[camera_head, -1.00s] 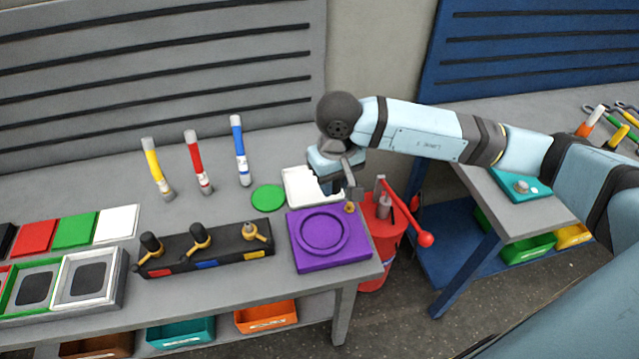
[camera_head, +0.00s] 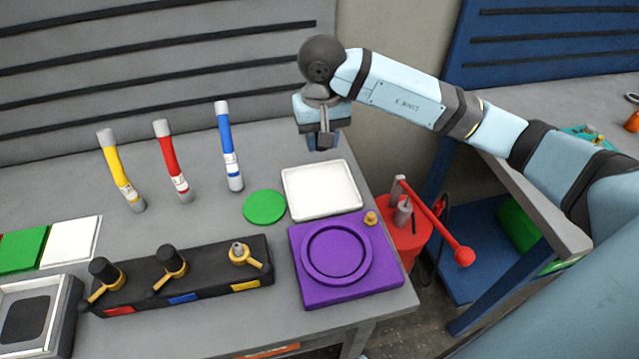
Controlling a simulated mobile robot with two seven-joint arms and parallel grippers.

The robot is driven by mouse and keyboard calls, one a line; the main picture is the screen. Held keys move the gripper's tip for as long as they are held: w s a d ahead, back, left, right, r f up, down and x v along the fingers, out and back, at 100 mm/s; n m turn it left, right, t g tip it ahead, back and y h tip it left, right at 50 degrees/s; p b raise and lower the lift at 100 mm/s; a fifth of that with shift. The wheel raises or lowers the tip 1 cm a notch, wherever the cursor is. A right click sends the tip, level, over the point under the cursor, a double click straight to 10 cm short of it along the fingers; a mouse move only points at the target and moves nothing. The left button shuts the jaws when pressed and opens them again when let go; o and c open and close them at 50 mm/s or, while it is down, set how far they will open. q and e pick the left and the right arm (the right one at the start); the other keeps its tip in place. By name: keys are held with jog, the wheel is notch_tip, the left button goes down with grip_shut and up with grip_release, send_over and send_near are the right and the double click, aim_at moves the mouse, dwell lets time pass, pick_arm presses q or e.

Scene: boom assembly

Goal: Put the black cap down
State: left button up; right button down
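My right gripper (camera_head: 321,146) points down over the back right part of the grey table, just behind the white tray (camera_head: 322,190). Its fingers are dark and seen small, so I cannot tell whether they are open or hold a black cap. Two black caps, one on the left (camera_head: 101,268) and one in the middle (camera_head: 170,259), sit on top of posts on the black valve block (camera_head: 205,283). The right post (camera_head: 238,250) shows a bare grey top without a black cap. My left gripper is not in view.
A purple fixture (camera_head: 310,288) with a round ring and a small brass piece (camera_head: 371,218) stands in front of the tray. A green disc (camera_head: 264,207) lies left of it. Yellow, red and blue tubes stand behind. A red canister with a lever (camera_head: 403,235) is beyond the right edge.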

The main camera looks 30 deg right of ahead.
aim_at(321, 192)
notch_tip(321, 192, down, 14)
jog(key=shift+w+r, duration=0.1)
dwell(0.4)
jog(key=c, duration=0.8)
grip_release()
notch_tip(321, 192, up, 12)
jog(key=shift+r, duration=0.1)
